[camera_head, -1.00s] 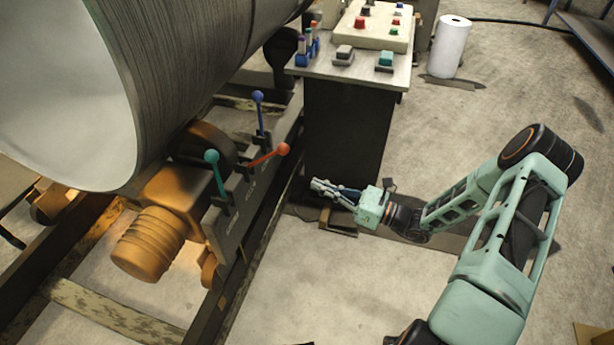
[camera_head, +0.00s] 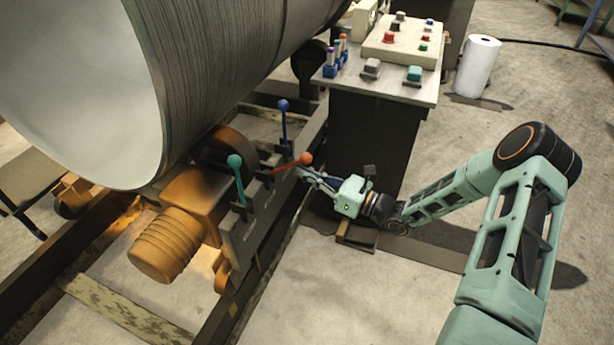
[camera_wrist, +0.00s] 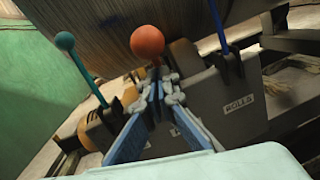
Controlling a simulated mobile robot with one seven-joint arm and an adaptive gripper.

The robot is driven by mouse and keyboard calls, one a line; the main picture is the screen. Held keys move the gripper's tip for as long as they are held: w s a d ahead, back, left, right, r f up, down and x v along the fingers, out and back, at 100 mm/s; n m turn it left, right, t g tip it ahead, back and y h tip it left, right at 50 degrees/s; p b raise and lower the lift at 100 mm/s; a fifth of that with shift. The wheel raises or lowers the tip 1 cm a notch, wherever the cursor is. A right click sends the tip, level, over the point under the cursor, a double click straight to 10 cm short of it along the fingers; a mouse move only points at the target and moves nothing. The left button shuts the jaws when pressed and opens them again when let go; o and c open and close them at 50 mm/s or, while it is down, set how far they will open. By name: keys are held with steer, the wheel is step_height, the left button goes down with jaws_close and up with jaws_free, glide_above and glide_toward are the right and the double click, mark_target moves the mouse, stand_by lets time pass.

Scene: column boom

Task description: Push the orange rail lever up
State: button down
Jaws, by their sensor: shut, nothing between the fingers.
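The orange rail lever (camera_head: 292,163) has a round orange knob and a thin orange rod. In the head view it slants out low from the rail bracket, between the teal lever (camera_head: 237,177) and the blue lever (camera_head: 283,120), which both stand upright. My gripper (camera_head: 308,173) is shut and empty, with its tips close by the orange knob in the head view. In the wrist view the orange knob (camera_wrist: 147,41) shows just beyond the fingertips of my gripper (camera_wrist: 158,78). The fingers hide most of its rod. I cannot tell whether they touch it.
The control table (camera_head: 423,93) with buttons stands behind my gripper. A large cylinder (camera_head: 205,65) lies above the orange motor (camera_head: 165,240) at left. A white roll (camera_head: 477,66) stands at the back right. The floor at the lower middle is clear.

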mark_target(297, 163)
steer(key=shift+r, duration=0.1)
steer(key=shift+w+a+r+h+p, duration=0.15)
steer(key=shift+r+h+p, duration=0.2)
steer(key=shift+p, duration=0.55)
steer(key=shift+r, duration=0.1)
steer(key=r+p, duration=0.1)
steer(key=h+p, duration=0.1)
steer(key=p, duration=0.1)
steer(key=shift+a+r+g, duration=0.4)
steer(key=w+a+r+n+g+h+p, duration=0.1)
steer(key=w+a+r+g+h+p, duration=0.1)
steer(key=a+h+p, duration=0.4)
step_height(297, 163, up, 3)
steer(key=a+g+p, duration=0.1)
steer(key=p, duration=0.3)
steer(key=shift+w+a+f, duration=0.2)
steer(key=shift+w+a, duration=0.1)
steer(key=shift+w, duration=0.1)
steer(key=shift+a+r, duration=0.15)
